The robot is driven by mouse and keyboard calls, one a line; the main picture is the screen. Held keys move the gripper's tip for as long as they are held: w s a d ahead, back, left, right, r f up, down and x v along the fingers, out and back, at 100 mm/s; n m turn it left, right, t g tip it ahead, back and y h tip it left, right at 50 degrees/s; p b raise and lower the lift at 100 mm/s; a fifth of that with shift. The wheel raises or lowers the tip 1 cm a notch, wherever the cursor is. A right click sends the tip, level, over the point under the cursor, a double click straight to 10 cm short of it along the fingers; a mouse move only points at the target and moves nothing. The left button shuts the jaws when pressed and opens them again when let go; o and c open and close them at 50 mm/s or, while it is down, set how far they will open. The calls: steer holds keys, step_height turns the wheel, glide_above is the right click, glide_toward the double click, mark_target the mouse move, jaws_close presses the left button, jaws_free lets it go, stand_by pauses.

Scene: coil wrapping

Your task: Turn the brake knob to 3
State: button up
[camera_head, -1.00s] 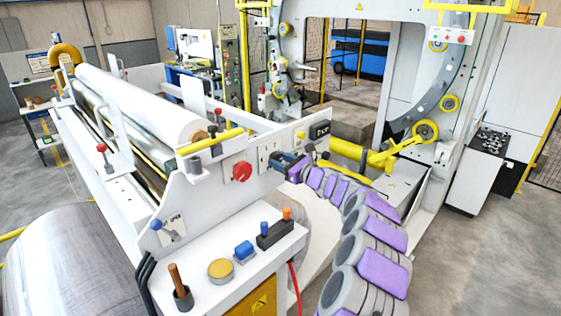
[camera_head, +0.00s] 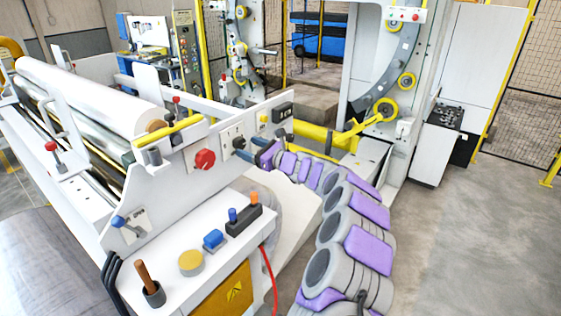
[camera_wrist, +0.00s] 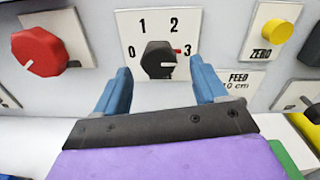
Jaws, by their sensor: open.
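The brake knob (camera_wrist: 158,60) is a black dial on a white plate (camera_wrist: 130,22) marked 0, 1, 2 and 3. The 0 is at its left and the 3 at its right, beside a short red mark. A pale line shows on the knob's face; its exact pointing is hard to read. In the wrist view my gripper (camera_wrist: 160,75) is open, with one blue finger on each side below the knob and a gap between. In the head view the knob (camera_head: 239,143) shows just above my gripper (camera_head: 248,155).
A red knob (camera_wrist: 40,50) is left of the plate, and a yellow ZERO button (camera_wrist: 278,31) and a FEED label (camera_wrist: 238,80) are to the right. The control desk (camera_head: 185,285) with its levers and buttons stands below the panel in the head view.

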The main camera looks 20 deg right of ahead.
steer(key=b+v, duration=0.2)
steer(key=v, duration=1.2)
steer(key=shift+d, duration=0.3)
steer(key=shift+s+f, duration=0.1)
steer(key=s+a+n+g+y+b, duration=0.25)
steer(key=s+a+n, duration=0.25)
steer(key=a, duration=0.3)
steer(key=s+a+n+g+y+b, duration=0.1)
steer(key=s+a+n+g+b, duration=0.3)
steer(key=a, duration=0.4)
steer(key=s+a+f+n+g+h+b, duration=0.2)
steer(key=s+a+f+n+g+b, duration=0.45)
steer(key=s, duration=0.65)
steer(key=s+d+f+n+g+h+b, duration=0.15)
steer(key=s+f+n+h+b, duration=0.6)
steer(key=s+f, duration=1.15)
steer(key=s+d+f+n+g+h+b, duration=0.1)
steer(key=s+d+f+n+h+b, duration=0.2)
steer(key=s+d, duration=0.6)
step_height(320, 180, down, 4)
steer(key=shift+s+d+r+n+h, duration=0.2)
steer(key=shift+s+n+h, duration=0.2)
steer(key=shift+s+h, duration=0.55)
